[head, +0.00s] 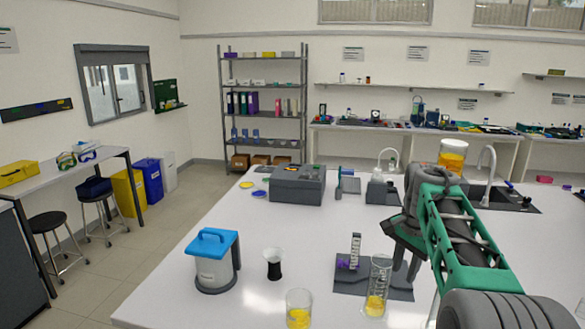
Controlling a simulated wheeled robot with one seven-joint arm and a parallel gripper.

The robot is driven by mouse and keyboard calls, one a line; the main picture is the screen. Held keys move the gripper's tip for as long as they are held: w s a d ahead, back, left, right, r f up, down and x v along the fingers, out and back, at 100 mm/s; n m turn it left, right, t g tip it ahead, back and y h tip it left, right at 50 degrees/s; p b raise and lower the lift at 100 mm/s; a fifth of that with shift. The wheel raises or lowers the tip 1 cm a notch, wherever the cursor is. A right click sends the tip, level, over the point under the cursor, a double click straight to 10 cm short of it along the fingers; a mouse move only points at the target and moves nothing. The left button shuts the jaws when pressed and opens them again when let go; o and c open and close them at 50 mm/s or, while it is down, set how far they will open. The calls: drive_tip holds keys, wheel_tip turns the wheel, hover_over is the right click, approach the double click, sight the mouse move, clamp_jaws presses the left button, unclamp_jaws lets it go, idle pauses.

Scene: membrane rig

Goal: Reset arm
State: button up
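My arm comes in from the lower right, with a green and grey forearm. It bends down at the wrist above the white bench (260,235). My gripper (405,268) is dark grey and points down, just right of a glass cylinder (377,290) with yellow liquid. The cylinder stands at a dark grey mat (345,285), beside a small stand with a purple base (347,262). The fingertips are partly lost against the dark mat, so their opening is unclear. I see nothing clearly held.
A beaker of yellow liquid (299,310), a black-and-clear cup (273,265) and a blue-lidded canister (213,260) stand to the left. A grey instrument (297,185) is farther back. A yellow-filled jar (452,155) shows behind my arm. The bench's middle left is clear.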

drive_tip(key=s+a+f+n+b, duration=0.1)
drive_tip(key=s+f+n, duration=0.35)
drive_tip(key=f, duration=0.25)
drive_tip(key=s+a+f+n, duration=0.2)
drive_tip(key=s+f+n, duration=0.2)
drive_tip(key=s+f, duration=0.15)
drive_tip(key=s+a+f+n+t+b, duration=0.1)
drive_tip(key=s+a+f+b, duration=0.2)
drive_tip(key=s, duration=0.3)
drive_tip(key=s+a+f+n+t+b, duration=0.1)
drive_tip(key=s+a+f+n+b, duration=0.1)
drive_tip(key=s+a+b, duration=0.4)
drive_tip(key=shift+s+f, duration=0.8)
